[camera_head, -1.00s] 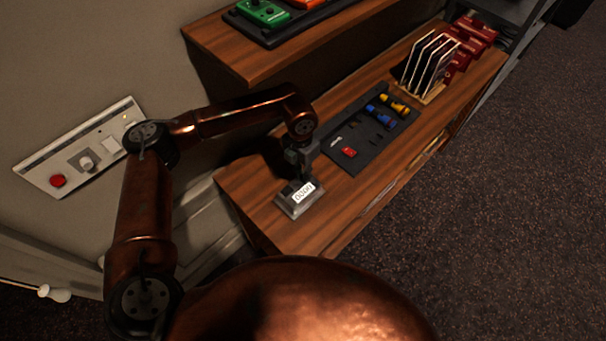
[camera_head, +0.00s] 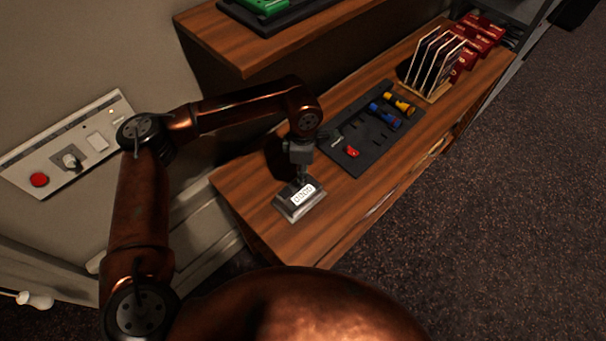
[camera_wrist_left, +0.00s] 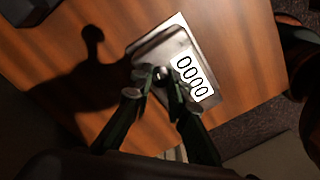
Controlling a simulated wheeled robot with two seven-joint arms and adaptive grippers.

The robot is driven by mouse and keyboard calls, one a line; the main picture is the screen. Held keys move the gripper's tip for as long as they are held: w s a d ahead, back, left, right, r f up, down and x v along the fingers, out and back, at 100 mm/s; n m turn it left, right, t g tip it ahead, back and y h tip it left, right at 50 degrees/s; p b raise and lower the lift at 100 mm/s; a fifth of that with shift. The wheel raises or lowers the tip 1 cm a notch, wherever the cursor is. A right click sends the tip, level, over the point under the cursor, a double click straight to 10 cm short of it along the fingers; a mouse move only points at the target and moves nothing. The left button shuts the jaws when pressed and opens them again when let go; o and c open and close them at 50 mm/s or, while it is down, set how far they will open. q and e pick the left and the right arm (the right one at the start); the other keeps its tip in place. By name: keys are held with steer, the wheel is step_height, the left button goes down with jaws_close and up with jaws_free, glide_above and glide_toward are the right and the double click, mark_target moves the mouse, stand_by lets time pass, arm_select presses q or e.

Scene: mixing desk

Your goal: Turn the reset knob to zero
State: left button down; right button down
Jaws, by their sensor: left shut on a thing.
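The small grey counter box (camera_head: 291,211) with a white number display (camera_head: 303,194) sits near the close end of the wooden desk. My left gripper (camera_head: 301,181) is directly over the box, pointing down. In the left wrist view its two fingers (camera_wrist_left: 163,78) are closed around the reset knob (camera_wrist_left: 161,80) beside the display. The knob is mostly hidden between the fingertips. My right gripper is not in view.
A dark mat (camera_head: 369,130) with blue, yellow and red small parts lies behind the counter. A rack of upright plates (camera_head: 436,63) stands farther back. A raised shelf (camera_head: 240,47) is at the upper left. A switch panel (camera_head: 68,145) is on the wall.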

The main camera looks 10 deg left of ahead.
arm_select(q)
steer(key=shift+m+b, duration=0.3)
steer(key=shift+m, duration=0.5)
steer(key=shift+d+r, duration=0.1)
steer(key=c, duration=1.8)
jaws_free()
steer(key=shift+c, duration=0.2)
steer(key=r, duration=0.7)
steer(key=shift+w+r, duration=0.2)
